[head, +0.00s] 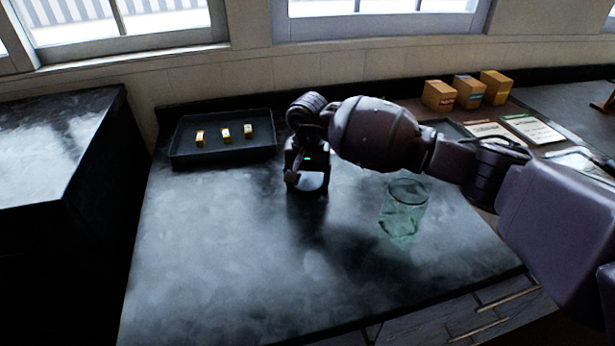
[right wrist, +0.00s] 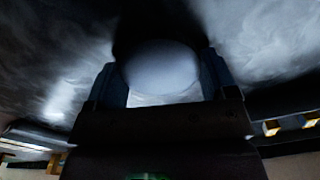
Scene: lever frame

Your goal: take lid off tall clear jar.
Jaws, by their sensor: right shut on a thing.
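The tall clear jar (head: 404,208) is greenish glass and stands upright on the dark counter, right of the middle in the head view. Its top looks open, with no lid on it. My right gripper (head: 308,184) is to the left of the jar, low over the counter and pointing down. It is shut on a pale round lid (head: 312,181), which also shows between the two fingers in the right wrist view (right wrist: 162,68). I cannot tell whether the lid touches the counter. My left gripper is not in view.
A dark tray (head: 185,156) with 3 small yellow blocks stands at the back left. Orange boxes (head: 468,93) and printed cards (head: 530,128) are at the back right. The dark counter (head: 230,250) is clear at the front and left. My right arm passes behind and above the jar.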

